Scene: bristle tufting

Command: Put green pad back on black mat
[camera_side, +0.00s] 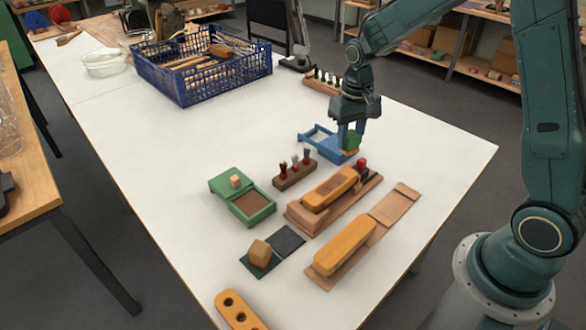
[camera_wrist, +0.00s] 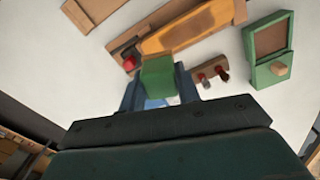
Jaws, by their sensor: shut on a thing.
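My gripper (camera_side: 350,135) is shut on the green pad (camera_side: 352,141), a small green block with a tan underside in the side view. It is over or beside the blue tray (camera_side: 322,140); I cannot tell whether the pad touches it. In the wrist view the green pad (camera_wrist: 158,76) sits between the two blue-grey fingers of my gripper (camera_wrist: 159,88). The black mat (camera_side: 288,240) lies flat at the front middle of the table, well away from my gripper, its visible top bare. A dark green mat (camera_side: 251,270) adjoins it, with a wooden block (camera_side: 260,252) on it.
Another orange block (camera_side: 344,245) is right of the mat. A blue crate (camera_side: 200,75) stands behind.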

